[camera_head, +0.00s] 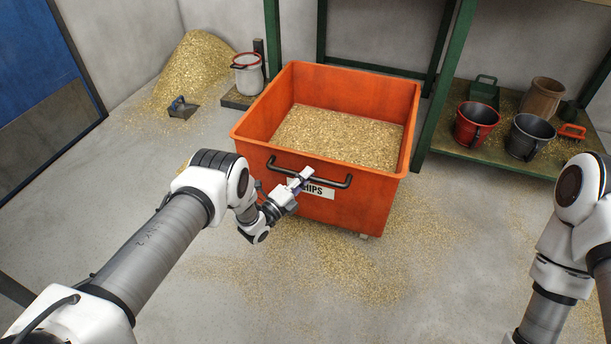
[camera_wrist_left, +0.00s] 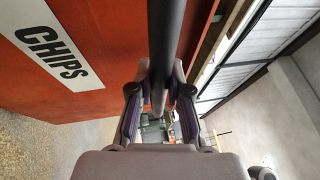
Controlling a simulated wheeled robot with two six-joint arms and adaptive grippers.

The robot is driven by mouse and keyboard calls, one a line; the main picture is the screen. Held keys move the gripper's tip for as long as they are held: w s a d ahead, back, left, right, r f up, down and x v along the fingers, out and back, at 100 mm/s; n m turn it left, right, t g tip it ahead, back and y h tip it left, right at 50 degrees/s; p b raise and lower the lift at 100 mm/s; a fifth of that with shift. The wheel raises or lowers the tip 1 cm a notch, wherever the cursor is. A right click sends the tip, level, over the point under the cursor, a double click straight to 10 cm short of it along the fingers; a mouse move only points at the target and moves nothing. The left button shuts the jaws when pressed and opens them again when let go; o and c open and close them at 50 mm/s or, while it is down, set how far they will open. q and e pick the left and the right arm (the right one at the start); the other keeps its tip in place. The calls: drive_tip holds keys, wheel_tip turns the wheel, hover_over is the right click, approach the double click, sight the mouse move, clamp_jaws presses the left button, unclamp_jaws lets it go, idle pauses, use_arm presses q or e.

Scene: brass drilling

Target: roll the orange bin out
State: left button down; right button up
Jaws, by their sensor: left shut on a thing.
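The orange bin (camera_head: 335,203) stands upright on the floor in the middle of the head view, filled partway with brass chips (camera_head: 340,137). Its black bar handle (camera_head: 335,184) runs across the near face, above a white "CHIPS" label (camera_head: 318,190). My left gripper (camera_head: 301,179) is shut on the handle near its middle. In the left wrist view the dark handle bar (camera_wrist_left: 167,35) passes between the fingers (camera_wrist_left: 160,92), beside the orange bin wall (camera_wrist_left: 100,30) and its label (camera_wrist_left: 50,43). My right arm shows at the right edge, but its gripper is out of view.
A chip pile (camera_head: 195,68) and a white bucket (camera_head: 248,76) are at the back left. A green-framed shelf (camera_head: 490,152) with a red bucket (camera_head: 476,124) and a dark bucket (camera_head: 527,137) stands right of the bin. The near floor (camera_head: 250,290) has scattered chips but no objects.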

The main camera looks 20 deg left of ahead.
idle(0.3)
use_arm(q)
drive_tip(key=c, duration=1.1)
unclamp_jaws()
drive_tip(key=shift+s, duration=0.1)
drive_tip(key=v, duration=1.2)
drive_tip(key=shift+f, duration=0.1)
